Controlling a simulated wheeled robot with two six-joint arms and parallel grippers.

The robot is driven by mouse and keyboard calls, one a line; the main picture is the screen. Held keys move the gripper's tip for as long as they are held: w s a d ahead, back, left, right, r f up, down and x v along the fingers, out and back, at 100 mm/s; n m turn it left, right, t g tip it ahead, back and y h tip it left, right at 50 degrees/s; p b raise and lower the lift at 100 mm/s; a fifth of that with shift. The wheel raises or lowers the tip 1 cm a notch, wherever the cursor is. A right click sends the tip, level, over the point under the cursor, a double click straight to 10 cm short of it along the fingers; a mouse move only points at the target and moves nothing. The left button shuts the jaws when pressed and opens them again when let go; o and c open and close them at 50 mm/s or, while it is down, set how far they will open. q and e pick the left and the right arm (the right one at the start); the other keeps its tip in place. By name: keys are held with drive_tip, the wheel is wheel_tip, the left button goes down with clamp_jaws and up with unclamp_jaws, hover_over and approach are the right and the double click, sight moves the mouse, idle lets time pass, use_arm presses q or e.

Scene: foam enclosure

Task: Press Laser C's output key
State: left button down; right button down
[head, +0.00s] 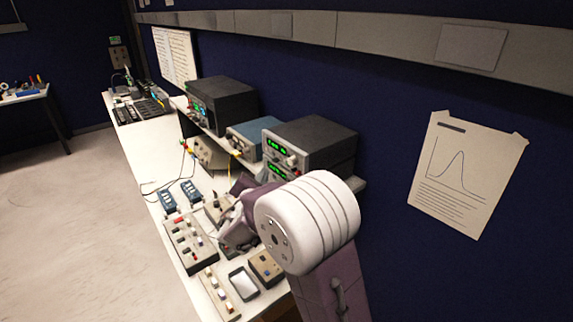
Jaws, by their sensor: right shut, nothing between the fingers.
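A control panel (190,245) with rows of red, white and dark keys lies on the white bench. A smaller box (267,267) with a blue button lies to its right, in front of my arm. A strip (220,297) with several pale keys lies nearer the bench's front end. No lettering is readable, so I cannot tell which is Laser C or its output key. My right gripper (230,238) is shut and empty, low over the bench just right of the panel. My wrist partly hides it, and contact with anything cannot be told. My left gripper is out of view.
Stacked instruments with green displays (312,145) stand on a shelf along the blue wall. Two blue meters (179,196) and thin cables lie behind the panel. A pale-faced device (243,285) lies beside the strip. Open floor (70,220) is left of the bench.

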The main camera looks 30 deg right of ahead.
drive_tip(key=shift+w+d+b, duration=0.15)
drive_tip(key=shift+d+b, duration=0.65)
drive_tip(key=shift+d, duration=1.6)
drive_tip(key=shift+f, duration=0.1)
drive_tip(key=shift+d+b, duration=0.45)
drive_tip(key=shift+b, duration=0.1)
